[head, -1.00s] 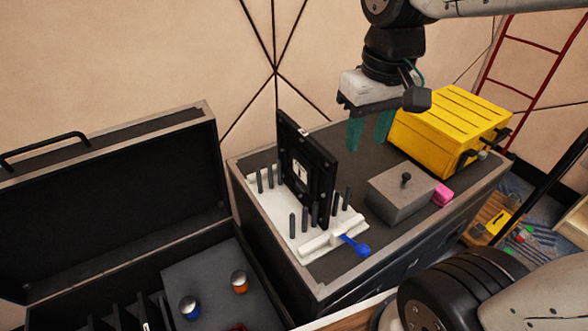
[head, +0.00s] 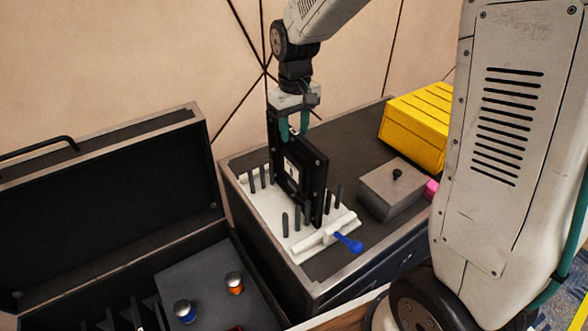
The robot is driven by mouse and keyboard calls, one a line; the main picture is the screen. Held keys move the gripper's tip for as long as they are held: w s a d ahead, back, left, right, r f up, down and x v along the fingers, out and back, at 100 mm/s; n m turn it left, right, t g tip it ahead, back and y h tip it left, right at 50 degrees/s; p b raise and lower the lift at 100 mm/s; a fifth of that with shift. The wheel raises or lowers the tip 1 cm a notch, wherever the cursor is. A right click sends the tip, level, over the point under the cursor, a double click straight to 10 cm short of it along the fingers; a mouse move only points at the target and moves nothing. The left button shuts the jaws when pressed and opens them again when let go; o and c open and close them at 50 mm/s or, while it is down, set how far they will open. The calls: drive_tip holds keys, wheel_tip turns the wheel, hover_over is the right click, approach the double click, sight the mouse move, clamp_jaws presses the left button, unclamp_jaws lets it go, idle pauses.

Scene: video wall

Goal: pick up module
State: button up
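The module (head: 298,172) is a black square frame with a pale label. It stands upright between dark pegs on a white rack (head: 262,217) on top of the dark case. My gripper (head: 293,128) is directly above the module, pointing down. Its teal fingers are at the module's top edge, one on the near side and one mostly behind it. I cannot tell whether the fingers press on the module or only straddle it.
A grey box with a black knob (head: 392,188), a pink block (head: 431,189) and a yellow case (head: 416,122) stand to the right. A blue-handled lever (head: 347,242) sits at the rack's front. An open black case (head: 110,215) is at left. My arm covers the right side.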

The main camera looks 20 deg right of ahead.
sight(293, 142)
drive_tip(key=f, duration=0.4)
drive_tip(key=shift+s+a+f, duration=0.1)
drive_tip(key=shift+s+a, duration=0.05)
drive_tip(key=shift+a, duration=0.05)
clamp_jaws()
idle(1.2)
